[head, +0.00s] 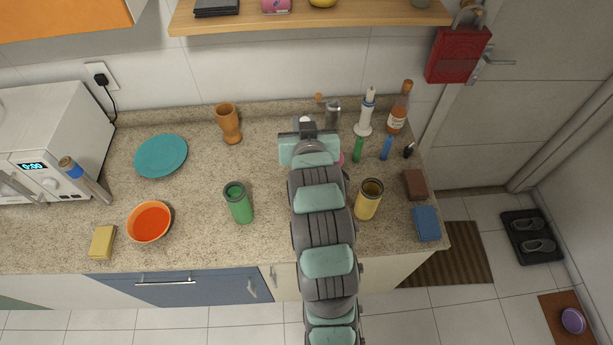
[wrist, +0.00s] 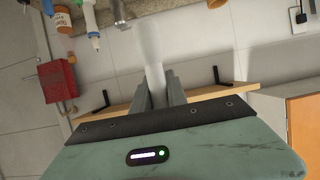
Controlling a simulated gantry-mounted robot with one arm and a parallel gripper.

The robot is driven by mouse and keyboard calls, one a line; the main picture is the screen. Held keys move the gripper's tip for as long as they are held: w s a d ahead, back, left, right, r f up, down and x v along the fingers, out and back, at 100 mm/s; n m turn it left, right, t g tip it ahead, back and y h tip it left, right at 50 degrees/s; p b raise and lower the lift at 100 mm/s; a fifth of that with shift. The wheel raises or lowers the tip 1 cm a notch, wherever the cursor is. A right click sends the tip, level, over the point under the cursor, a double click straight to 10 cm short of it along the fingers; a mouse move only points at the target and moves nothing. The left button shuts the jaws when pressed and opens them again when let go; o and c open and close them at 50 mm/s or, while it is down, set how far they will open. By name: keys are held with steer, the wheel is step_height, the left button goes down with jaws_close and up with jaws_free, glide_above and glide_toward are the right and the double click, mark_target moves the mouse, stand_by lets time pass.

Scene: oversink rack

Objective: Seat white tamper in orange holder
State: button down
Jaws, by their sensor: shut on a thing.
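My gripper (wrist: 158,88) is shut on a white cylinder, the white tamper (wrist: 150,45), which points away from the palm between the two fingers. In the head view my gripper (head: 306,127) is over the back of the counter, mostly hidden by my arm. A yellow-orange cylindrical holder (head: 368,201) with an open dark top stands upright on the counter, right of my arm and nearer the front than my gripper. A similar green holder (head: 240,207) stands left of my arm. The gripper is apart from both holders.
A metal canister, a white bottle (head: 364,122) and an amber bottle (head: 396,121) stand at the back right. An orange bowl (head: 150,238), teal plate (head: 161,156) and wooden cup (head: 229,124) are left. A shelf (head: 320,22) overhangs the back. Counter between plate and green holder is clear.

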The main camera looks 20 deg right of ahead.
steer(key=f+p, duration=0.1)
steer(key=f, duration=0.9)
steer(key=f+p, duration=0.1)
steer(key=f, duration=0.4)
steer(key=shift+s+d+f+p, duration=0.15)
steer(key=shift+d+p, duration=0.15)
steer(key=shift+f+p, duration=0.3)
steer(key=shift+f, duration=1.75)
steer(key=shift+f, duration=0.15)
steer(key=c, duration=1.3)
jaws_free()
